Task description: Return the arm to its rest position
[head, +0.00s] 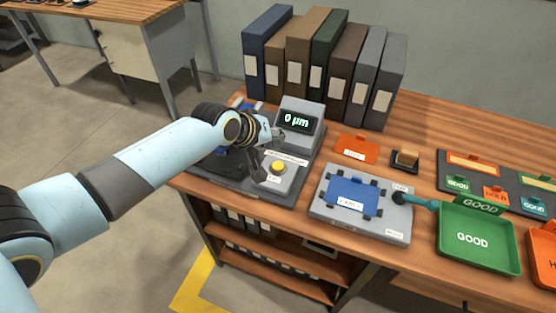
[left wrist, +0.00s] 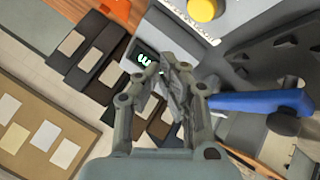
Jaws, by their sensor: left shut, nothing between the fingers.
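My left arm reaches in from the left in the head view, and its gripper (head: 268,152) is over the grey measuring station (head: 285,197). The station has a display (head: 299,118) reading "0 µm" and a yellow button (head: 279,167). In the left wrist view my left gripper (left wrist: 172,72) is shut with nothing between the fingers. The yellow button (left wrist: 203,9) and the display (left wrist: 145,57) show beyond it there. The gripper is close to the station; I cannot tell whether it touches it. My right gripper is not in view.
A row of binders (head: 322,65) stands behind the station. A grey plate with a blue card (head: 352,195), a green GOOD tray (head: 478,240) and an orange tray (head: 543,258) are to the right. A blue lever (left wrist: 262,102) shows near the gripper. Open floor lies left of the bench.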

